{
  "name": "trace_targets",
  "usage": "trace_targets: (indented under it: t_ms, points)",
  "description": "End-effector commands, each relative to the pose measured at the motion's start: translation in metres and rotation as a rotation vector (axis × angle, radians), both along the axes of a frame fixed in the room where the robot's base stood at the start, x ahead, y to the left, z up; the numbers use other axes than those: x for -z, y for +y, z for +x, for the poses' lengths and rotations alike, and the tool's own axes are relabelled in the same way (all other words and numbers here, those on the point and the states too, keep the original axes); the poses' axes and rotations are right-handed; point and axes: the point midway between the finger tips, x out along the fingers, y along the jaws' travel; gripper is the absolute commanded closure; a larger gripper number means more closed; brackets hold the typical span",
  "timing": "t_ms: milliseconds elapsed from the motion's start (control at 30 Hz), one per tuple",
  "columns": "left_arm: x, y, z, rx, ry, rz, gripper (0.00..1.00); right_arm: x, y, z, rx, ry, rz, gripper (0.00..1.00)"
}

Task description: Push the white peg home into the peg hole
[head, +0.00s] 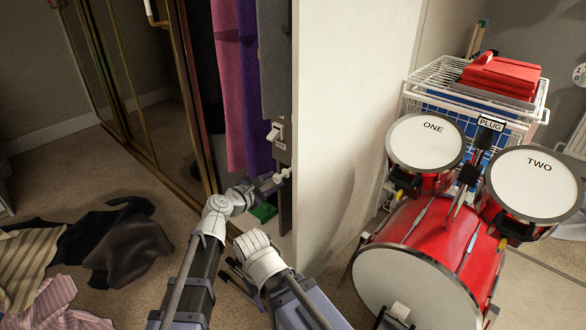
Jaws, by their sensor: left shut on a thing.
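The white peg (284,174) is a small pale piece at the lower part of a grey upright panel (275,75). My left gripper (273,182) is shut on it, at the panel's face. The jaws and the panel leave only a little of the peg showing. I cannot make out the peg hole's rim or how deep the peg sits. My right arm's white wrist joint (260,256) is low in the middle, below the left gripper. Dark parts (234,272) beside it may be my right gripper, but its jaws cannot be made out.
A light switch (273,133) is on the panel above the peg. Pink and purple cloths (229,85) hang left of it, and a green object (264,212) lies below. A white wall (345,110) and red drum set (430,250) stand right. Clothes (125,245) lie on the left floor.

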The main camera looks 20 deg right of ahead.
Motion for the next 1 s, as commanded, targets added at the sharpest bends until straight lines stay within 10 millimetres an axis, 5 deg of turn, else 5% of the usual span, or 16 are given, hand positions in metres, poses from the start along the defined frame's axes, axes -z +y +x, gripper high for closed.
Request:
trace_targets:
  t_ms: [567, 1000]
  points:
    - [-0.013, 0.004, -0.004, 0.000, 0.000, 0.000, 1.00, -0.013, 0.000, 0.000, -0.001, 0.000, 0.000, 0.50]
    - [-0.105, 0.022, -0.025, 0.000, -0.002, 0.003, 1.00, -0.105, -0.001, -0.001, -0.007, 0.004, -0.003, 0.50]
